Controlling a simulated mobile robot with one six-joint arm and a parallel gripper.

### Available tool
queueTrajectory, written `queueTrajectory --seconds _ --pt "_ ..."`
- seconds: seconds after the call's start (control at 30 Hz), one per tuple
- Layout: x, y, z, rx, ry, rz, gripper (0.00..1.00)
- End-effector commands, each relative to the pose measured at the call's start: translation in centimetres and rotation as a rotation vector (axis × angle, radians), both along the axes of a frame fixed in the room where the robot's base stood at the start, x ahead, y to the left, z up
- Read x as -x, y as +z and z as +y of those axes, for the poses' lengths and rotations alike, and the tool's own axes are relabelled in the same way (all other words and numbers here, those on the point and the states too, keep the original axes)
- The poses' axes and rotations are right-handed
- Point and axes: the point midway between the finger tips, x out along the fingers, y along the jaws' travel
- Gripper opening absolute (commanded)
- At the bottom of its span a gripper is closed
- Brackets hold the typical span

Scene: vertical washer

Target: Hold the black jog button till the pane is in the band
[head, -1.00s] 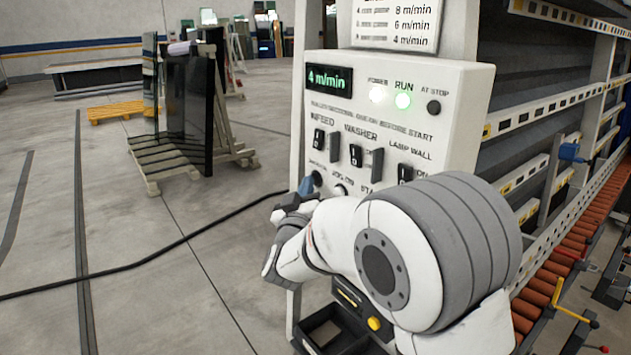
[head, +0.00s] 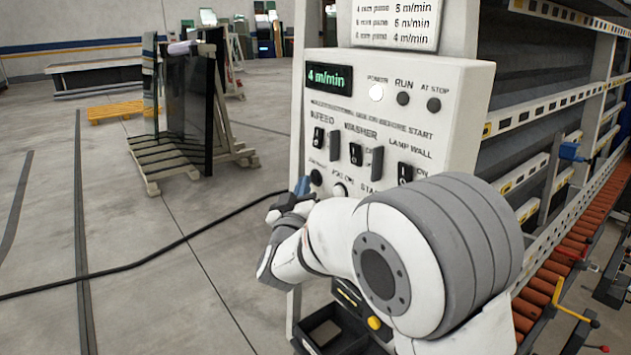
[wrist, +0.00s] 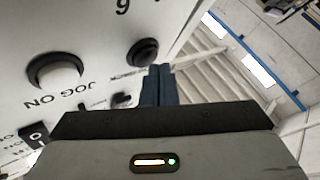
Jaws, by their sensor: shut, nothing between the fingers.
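The black jog button (head: 316,177) is on the lower left of the white control panel (head: 460,112). It also shows in the wrist view as a dark round button (wrist: 142,52). My gripper (head: 301,186) is shut and empty, its blue fingers together just left of the button. In the wrist view my gripper's fingertips (wrist: 160,70) are close to the button and appear apart from it. The RUN lamp (head: 403,99) is dark, and the POWER lamp (head: 376,92) is lit white. I cannot make out the pane in the washer or the band.
A white button (head: 340,190) sits right of the black one; it shows larger in the wrist view (wrist: 55,70). Black switches (head: 355,154) are above. The washer frame with orange rollers (head: 545,285) is right. Dark panes (head: 190,105) stand on a rack at left.

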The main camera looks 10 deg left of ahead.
Motion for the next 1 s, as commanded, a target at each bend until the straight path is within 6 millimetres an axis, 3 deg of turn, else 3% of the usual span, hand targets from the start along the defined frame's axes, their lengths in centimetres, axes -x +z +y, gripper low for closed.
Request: queueTrajectory --seconds 0.5,1.0 --pt "0.8 0.0 0.8 0.001 0.002 0.000 0.00" --pt "4.3 -0.1 3.7 0.001 0.002 0.000 0.00"
